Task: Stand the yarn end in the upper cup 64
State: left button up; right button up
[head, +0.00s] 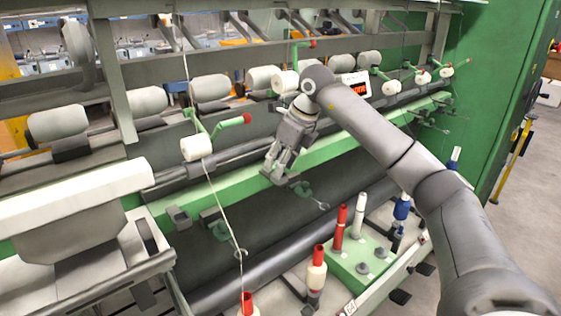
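My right gripper (275,172) hangs fingers-down in front of the green rail (345,147), near the middle of the view. Its fingers look close together, and I cannot tell whether they are shut or hold a yarn end. A thin pale yarn (222,212) runs from the white roller (197,148) on a green arm down to a red-topped bobbin (248,305) at the bottom edge. This yarn is left of my gripper, apart from it. My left gripper is not in view.
A small dark green bracket (302,189) with a wire loop sits just right of and below my gripper. Red and white spindles stand on a green block (362,262) at lower right. Large grey rolls (210,88) line the frame behind. Open floor lies far right.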

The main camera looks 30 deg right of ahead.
jog(key=v, duration=1.2)
jog(key=shift+f, duration=0.1)
dwell(0.4)
